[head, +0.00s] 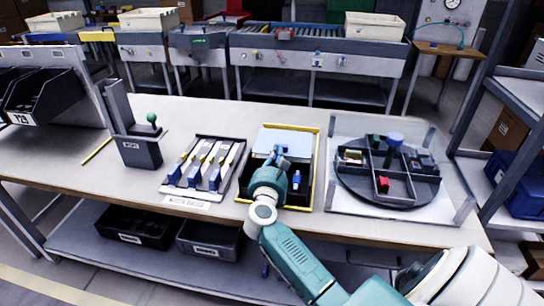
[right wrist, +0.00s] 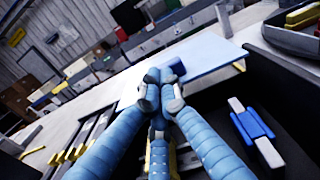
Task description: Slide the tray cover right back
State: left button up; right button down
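The tray (head: 319,150) is dark with a yellow rim and sits at the table's middle. Its pale blue cover (head: 297,138) lies over the back part, and the front part is uncovered. The cover also shows in the right wrist view (right wrist: 208,57). A blue-and-white tool (right wrist: 252,130) lies in the uncovered dark part. My right gripper (head: 280,151) is over the tray at the cover's front side. In the right wrist view its fingertips (right wrist: 160,88) are together, with a small dark blue piece just beyond them. Whether they touch the cover is hidden. My left gripper is out of view.
Left of the tray is a dark rack (head: 193,182) with several blue-and-yellow tools. Right of it is a round divided turntable (head: 345,182) within clear panels. A dark holder with a green knob (head: 152,118) stands further left. The table between holder and rack is clear.

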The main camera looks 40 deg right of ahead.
jog(key=shift+s+d, duration=0.1)
jog(key=shift+s, duration=0.25)
jog(key=shift+a, duration=0.25)
jog(key=v, duration=1.1)
jog(key=shift+s, duration=0.3)
